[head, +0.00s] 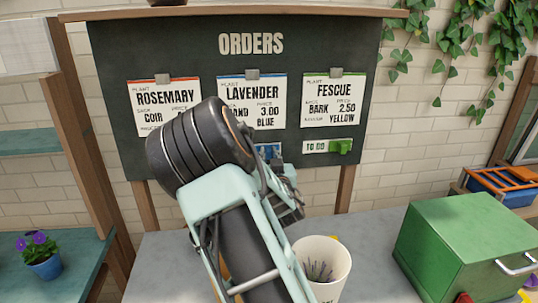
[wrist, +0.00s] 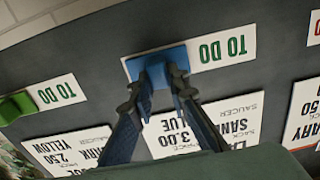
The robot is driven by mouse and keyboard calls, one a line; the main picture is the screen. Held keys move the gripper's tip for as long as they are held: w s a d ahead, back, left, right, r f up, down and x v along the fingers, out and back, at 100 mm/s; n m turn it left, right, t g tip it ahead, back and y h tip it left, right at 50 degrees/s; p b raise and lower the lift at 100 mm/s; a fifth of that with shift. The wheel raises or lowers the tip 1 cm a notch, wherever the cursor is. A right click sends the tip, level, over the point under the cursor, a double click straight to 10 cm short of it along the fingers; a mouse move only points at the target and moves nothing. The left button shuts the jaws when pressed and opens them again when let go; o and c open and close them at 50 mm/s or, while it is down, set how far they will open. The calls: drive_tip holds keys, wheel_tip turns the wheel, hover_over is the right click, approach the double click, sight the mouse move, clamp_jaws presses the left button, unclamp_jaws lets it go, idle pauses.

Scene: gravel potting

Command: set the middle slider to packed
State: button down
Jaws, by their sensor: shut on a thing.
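The middle slider is a blue block on a white strip under the LAVENDER card (head: 252,100). In the wrist view the blue slider (wrist: 157,58) is at the left end of its strip (wrist: 225,49), whose upside-down words TO DO show beside it. My gripper (wrist: 162,82) is shut on the slider's knob, with a finger on each side. In the head view the blue slider (head: 266,150) is partly hidden behind my gripper (head: 276,158), and the strip's left part is covered by my arm.
The FESCUE strip's green slider (head: 341,146) is at its right end beside TO DO. My arm hides the area under the ROSEMARY card (head: 165,96).

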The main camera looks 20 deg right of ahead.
drive_tip(key=w+a+b, duration=0.1)
drive_tip(key=a+b, duration=0.2)
drive_tip(key=a, duration=0.5)
drive_tip(key=shift+w+a, duration=0.35)
drive_tip(key=shift+w, duration=0.05)
drive_tip(key=c, duration=1.8)
unclamp_jaws()
drive_tip(key=shift+a, duration=0.15)
drive_tip(key=shift+c, duration=0.2)
drive_tip(key=shift+s, duration=0.1)
drive_tip(key=s+a, duration=0.1)
drive_tip(key=s, duration=0.6)
drive_tip(key=shift+a, duration=0.15)
drive_tip(key=shift+r, duration=0.1)
